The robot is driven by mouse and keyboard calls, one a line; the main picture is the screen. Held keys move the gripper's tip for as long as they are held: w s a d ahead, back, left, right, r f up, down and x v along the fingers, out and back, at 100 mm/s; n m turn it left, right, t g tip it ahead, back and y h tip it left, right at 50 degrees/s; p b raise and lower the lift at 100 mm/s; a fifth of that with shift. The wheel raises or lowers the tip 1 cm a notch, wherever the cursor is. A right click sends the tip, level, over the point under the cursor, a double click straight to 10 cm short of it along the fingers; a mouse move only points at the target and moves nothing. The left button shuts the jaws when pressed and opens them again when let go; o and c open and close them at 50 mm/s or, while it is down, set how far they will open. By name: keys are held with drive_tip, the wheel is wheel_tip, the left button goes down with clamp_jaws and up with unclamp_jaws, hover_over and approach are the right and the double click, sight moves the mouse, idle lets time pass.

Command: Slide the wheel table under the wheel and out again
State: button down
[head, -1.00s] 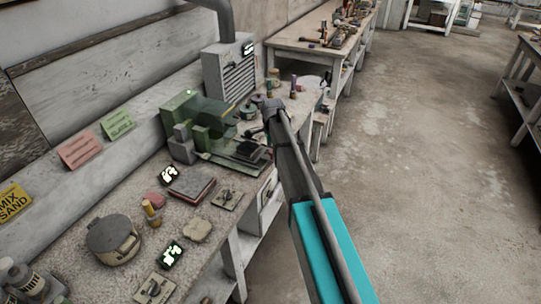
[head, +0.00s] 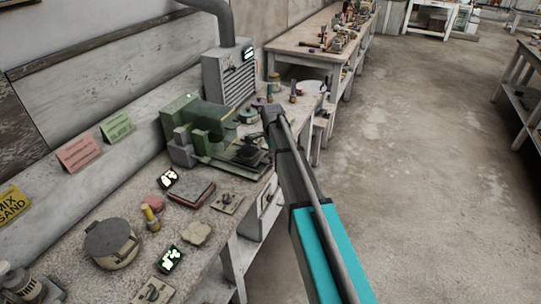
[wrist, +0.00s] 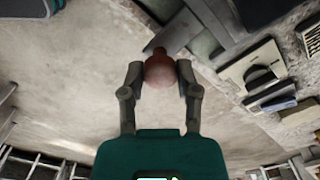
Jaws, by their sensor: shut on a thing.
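The green grinding machine (head: 192,122) stands on the long bench against the wall in the head view. Its low table (head: 226,166) reaches out to the right, with a dark part (head: 250,156) near its right end. I cannot clearly make out the wheel under the green housing. In the wrist view my gripper (wrist: 160,78) is shut on a round red-brown knob (wrist: 159,70), one finger on each side. A dark bar runs up from the knob. In the head view my arm lies along the machine's right end and hides the knob and fingers.
A grey vented cabinet with a duct (head: 228,72) stands behind the machine. A lidded pot (head: 111,243), a dark flat box (head: 192,190) and small switch plates (head: 227,201) lie on the near bench. Open floor (head: 420,180) is to the right.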

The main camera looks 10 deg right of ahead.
sight(254, 152)
drive_tip(key=w+a, duration=0.1)
drive_tip(key=a, duration=0.1)
drive_tip(key=w+a, duration=0.4)
drive_tip(key=shift+a, duration=0.35)
drive_tip(key=shift+c, duration=1.7)
unclamp_jaws()
